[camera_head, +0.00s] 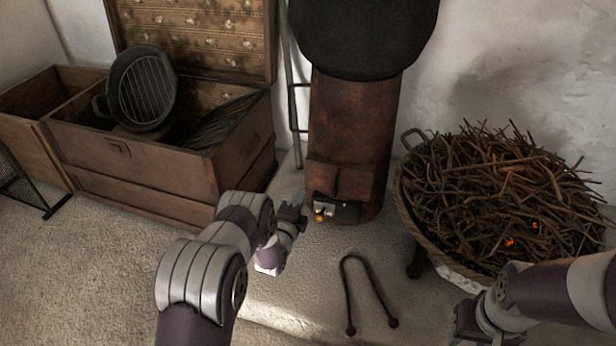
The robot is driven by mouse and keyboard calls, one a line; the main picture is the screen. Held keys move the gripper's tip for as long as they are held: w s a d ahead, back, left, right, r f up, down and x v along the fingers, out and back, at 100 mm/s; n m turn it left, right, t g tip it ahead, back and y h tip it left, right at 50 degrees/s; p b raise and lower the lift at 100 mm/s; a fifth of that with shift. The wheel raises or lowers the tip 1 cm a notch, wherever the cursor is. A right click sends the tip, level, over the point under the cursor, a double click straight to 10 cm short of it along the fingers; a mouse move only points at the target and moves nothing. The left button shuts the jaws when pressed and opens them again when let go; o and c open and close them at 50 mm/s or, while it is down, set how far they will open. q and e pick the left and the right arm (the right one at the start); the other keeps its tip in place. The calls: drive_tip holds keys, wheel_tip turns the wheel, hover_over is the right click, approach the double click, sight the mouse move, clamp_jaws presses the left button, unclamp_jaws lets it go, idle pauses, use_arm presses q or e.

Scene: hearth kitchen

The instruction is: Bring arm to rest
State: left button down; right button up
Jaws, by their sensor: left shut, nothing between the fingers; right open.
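My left arm reaches in from the bottom left. Its gripper (297,214) is shut and empty, in front of the lower opening of the rusty stove (345,135). From this view I cannot tell whether it touches the stove. A small orange and pale object (321,212) shows at that opening. My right arm comes in from the lower right. Its gripper (468,323) is open, low at the bottom edge in front of the basket, and its fingertips are hard to make out.
Dark tongs (364,290) lie on the floor between the arms. A wicker basket (412,215) of twigs with glowing spots stands at the right. An open wooden chest (150,170) with a round grill pan (142,88) stands at the left. Floor at the lower left is clear.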

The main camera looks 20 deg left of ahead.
use_arm(q)
drive_tip(key=s+f+n+g, duration=0.9)
drive_tip(key=f, duration=0.1)
drive_tip(key=s+d+r+n+g+p, duration=0.3)
drive_tip(key=s+r+n+g+p, duration=0.6)
drive_tip(key=s+r, duration=1.55)
wheel_tip(320, 180, up, 46)
drive_tip(key=t+p, duration=0.1)
drive_tip(key=p, duration=3.7)
drive_tip(key=shift+s+d+f+y+p, duration=0.2)
drive_tip(key=shift+s+d+y+p, duration=0.1)
drive_tip(key=shift+d+p, duration=0.15)
